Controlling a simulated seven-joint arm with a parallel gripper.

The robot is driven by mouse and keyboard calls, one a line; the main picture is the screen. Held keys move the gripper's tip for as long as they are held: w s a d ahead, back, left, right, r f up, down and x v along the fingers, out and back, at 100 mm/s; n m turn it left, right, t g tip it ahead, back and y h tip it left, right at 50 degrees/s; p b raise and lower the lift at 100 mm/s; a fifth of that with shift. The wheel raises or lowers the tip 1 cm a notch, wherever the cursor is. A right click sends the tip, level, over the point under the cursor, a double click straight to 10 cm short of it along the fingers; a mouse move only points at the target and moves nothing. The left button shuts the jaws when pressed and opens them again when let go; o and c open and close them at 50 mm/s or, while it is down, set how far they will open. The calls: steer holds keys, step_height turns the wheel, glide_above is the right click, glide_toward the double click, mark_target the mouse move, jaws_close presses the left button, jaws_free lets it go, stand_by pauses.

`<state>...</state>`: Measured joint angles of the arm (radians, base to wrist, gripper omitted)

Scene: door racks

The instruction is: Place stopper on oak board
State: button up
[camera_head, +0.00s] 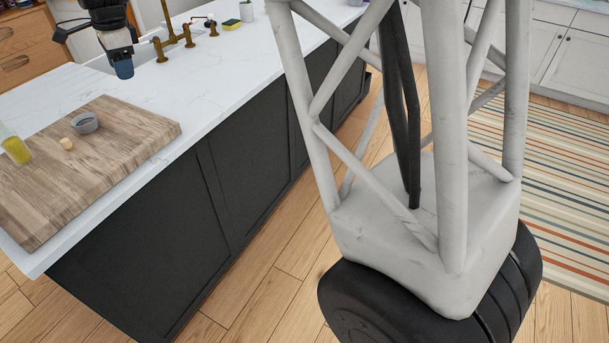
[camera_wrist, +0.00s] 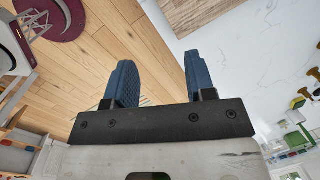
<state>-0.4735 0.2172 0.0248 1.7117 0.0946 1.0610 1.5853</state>
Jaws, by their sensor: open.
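The oak board (camera_head: 110,160) lies on the white counter at the left of the head view. A corner of it also shows at the top of the wrist view (camera_wrist: 200,12). My gripper (camera_head: 123,68) is above the counter beyond the board, apart from the stopper. In the wrist view its two blue fingers (camera_wrist: 158,80) are spread, with nothing between them.
The white counter (camera_head: 215,70) is clear beside the board. Brass taps (camera_head: 175,38), a yellow sponge (camera_head: 231,24) and a small pot stand farther back. The counter's front edge drops to dark cabinets (camera_head: 180,230) and a wooden floor.

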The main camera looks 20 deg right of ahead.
steer(key=s+d+r+n+t, duration=0.1)
steer(key=s+d+n, duration=0.2)
steer(key=s+d, duration=0.75)
steer(key=s+d+r+n, duration=0.25)
steer(key=s+d, duration=0.55)
steer(key=d, duration=0.6)
steer(key=s+d+f+n, duration=0.2)
steer(key=s+d, duration=0.3)
steer(key=s, duration=0.3)
steer(key=s+d+f+n+h, duration=0.1)
steer(key=s+d+f+n, duration=0.2)
steer(key=s, duration=0.5)
steer(key=s+d+f+n, duration=0.2)
steer(key=s+d+f, duration=0.3)
steer(key=s, duration=0.3)
steer(key=shift+s+d+f+t+h, duration=0.2)
steer(key=shift+d+t+h, duration=0.15)
steer(key=shift+d, duration=0.45)
